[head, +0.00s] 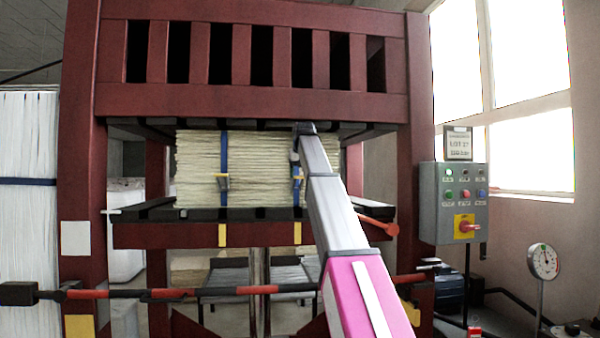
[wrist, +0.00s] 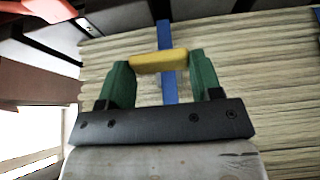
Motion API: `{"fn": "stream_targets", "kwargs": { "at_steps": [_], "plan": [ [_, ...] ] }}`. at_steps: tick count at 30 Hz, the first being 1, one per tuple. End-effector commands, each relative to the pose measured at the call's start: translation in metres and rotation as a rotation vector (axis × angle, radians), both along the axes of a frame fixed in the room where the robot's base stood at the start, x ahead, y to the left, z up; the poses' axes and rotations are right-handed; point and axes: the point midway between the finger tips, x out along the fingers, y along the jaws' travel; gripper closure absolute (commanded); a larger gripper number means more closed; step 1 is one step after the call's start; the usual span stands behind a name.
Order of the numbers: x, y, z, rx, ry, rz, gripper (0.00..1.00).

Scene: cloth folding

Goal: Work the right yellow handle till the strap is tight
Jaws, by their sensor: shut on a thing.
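The right blue strap (head: 297,200) runs down the front of a stack of pale sheets (head: 270,165). Its yellow handle (head: 298,178) shows small beside my arm in the head view. In the wrist view, the yellow handle (wrist: 158,61) lies crosswise over the blue strap (wrist: 170,88). My gripper (wrist: 160,64) has its green fingers at the two ends of the handle and is shut on it. In the head view, my arm partly covers the strap and handle. I cannot tell how tight the strap is.
The stack sits on a dark red press bed (head: 170,235) under a slatted upper beam (head: 250,100). A red and black bar (head: 220,290) crosses in front. A grey control box (head: 453,203) stands at right.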

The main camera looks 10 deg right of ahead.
Motion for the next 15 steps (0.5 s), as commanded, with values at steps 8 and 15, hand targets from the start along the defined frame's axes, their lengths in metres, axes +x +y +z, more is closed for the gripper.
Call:
{"fn": "stream_targets", "kwargs": {
  "at_steps": [8,15],
  "plan": [
    [-0.018,0.000,-0.029,0.001,-0.212,0.000,0.84],
    [-0.021,0.000,-0.049,0.001,-0.382,0.000,0.84]
  ]
}}
